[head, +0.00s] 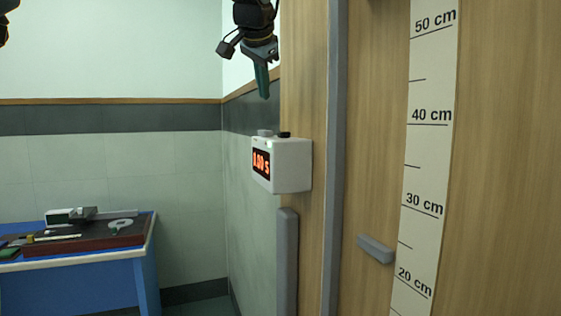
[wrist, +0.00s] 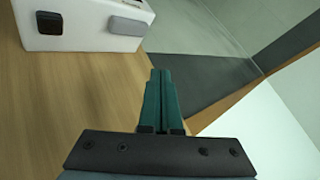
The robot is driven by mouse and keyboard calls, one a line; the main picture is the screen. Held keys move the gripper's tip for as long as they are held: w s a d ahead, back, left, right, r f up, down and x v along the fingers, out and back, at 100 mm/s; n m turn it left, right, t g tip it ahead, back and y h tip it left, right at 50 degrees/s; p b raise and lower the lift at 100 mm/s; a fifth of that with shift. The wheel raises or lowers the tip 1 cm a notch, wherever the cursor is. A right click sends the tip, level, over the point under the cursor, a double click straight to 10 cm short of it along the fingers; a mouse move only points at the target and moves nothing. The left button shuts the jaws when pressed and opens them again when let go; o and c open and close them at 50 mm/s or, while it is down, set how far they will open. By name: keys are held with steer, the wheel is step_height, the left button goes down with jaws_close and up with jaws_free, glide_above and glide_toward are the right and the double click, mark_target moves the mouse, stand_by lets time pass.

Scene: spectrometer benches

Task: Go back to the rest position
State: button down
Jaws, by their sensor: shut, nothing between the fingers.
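My gripper (head: 263,92) hangs at the top centre of the head view, its green fingers pointing down and together. It is above a white timer box (head: 291,165) with a red lit display reading about 1.00 s. The fingers are apart from the box. In the wrist view my gripper (wrist: 162,78) is shut with nothing between its fingers. The timer box (wrist: 85,22) shows at the upper left there, with a dark button and a grey button on its top.
A wooden panel (head: 510,160) with a centimetre scale (head: 426,150) fills the right. Grey rails (head: 335,150) and a small grey ledge (head: 375,249) stick out from it. A blue table (head: 146,280) with a dark red board (head: 75,243) stands at the lower left. The space between is clear.

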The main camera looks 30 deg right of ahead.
stand_by(0.4)
steer(key=w+a+f+n+g+y+b, duration=0.1)
steer(key=w+a+f+n+g+y, duration=0.15)
steer(key=a+f, duration=0.9)
steer(key=w+a+f+n+g+y, duration=0.1)
steer(key=a+f+n, duration=0.3)
steer(key=a+f, duration=0.75)
steer(key=s+a+f+n+g, duration=0.1)
steer(key=s+a+f+n, duration=0.2)
steer(key=s+a+f, duration=0.3)
steer(key=s+a+f+n+g+y, duration=0.1)
steer(key=s+a+f+n, duration=0.3)
steer(key=f, duration=1.1)
steer(key=s+a, duration=0.2)
steer(key=s, duration=0.1)
steer(key=shift+s+a+g+b, duration=0.3)
steer(key=shift+a+g, duration=0.05)
steer(key=shift+a, duration=0.05)
